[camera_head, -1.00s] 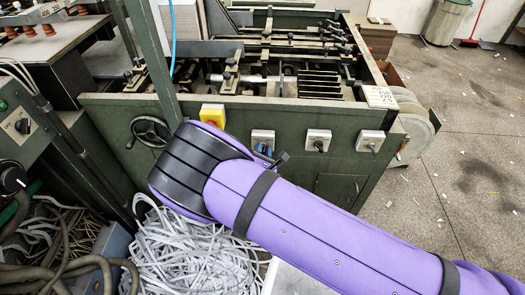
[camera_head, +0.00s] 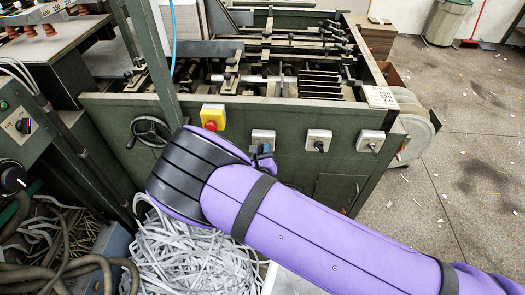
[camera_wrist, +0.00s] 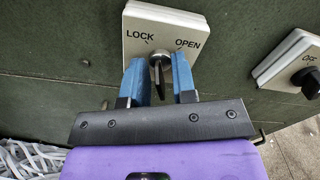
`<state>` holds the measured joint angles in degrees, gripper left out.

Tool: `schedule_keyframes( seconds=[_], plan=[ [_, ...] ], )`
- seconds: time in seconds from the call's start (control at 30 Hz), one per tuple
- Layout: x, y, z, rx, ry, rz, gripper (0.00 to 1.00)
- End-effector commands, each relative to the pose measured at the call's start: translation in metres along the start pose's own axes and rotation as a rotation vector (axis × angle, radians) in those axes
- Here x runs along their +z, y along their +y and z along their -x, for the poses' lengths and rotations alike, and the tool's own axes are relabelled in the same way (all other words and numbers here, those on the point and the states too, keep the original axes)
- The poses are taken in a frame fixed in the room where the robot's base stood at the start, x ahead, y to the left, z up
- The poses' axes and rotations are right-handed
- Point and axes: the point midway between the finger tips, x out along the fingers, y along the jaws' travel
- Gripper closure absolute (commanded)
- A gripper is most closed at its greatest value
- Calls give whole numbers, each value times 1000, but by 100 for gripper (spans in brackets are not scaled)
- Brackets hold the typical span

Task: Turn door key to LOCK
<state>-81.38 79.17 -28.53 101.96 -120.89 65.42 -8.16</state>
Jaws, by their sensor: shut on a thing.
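The door key (camera_wrist: 158,72) sits in a round metal lock on a pale switch plate (camera_wrist: 155,22) marked LOCK at the left and OPEN at the right. The key's grip looks about upright, between the two marks. My gripper (camera_wrist: 158,66) has its two blue fingers on either side of the key and is shut on it. In the head view the plate (camera_head: 257,134) shows on the green machine front. There my arm and the blue fingers hide the key and the lower part of the plate.
Another plate with a black knob marked OFF (camera_wrist: 304,78) is to the right. The head view shows a yellow plate with a red button (camera_head: 211,119) at the left, a handwheel (camera_head: 148,132), and a heap of paper strips (camera_head: 190,255) below. Open floor lies at the right.

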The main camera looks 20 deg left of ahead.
Motion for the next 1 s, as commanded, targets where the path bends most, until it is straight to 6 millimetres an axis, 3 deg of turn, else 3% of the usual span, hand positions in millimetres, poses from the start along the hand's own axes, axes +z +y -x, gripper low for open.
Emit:
schedule_keyframes(
  seconds=[0.5,1.0],
  plan=[
    [-1,1,1,2,3,349,98],
    [-2,1,2,2,3,422,98]
  ],
)
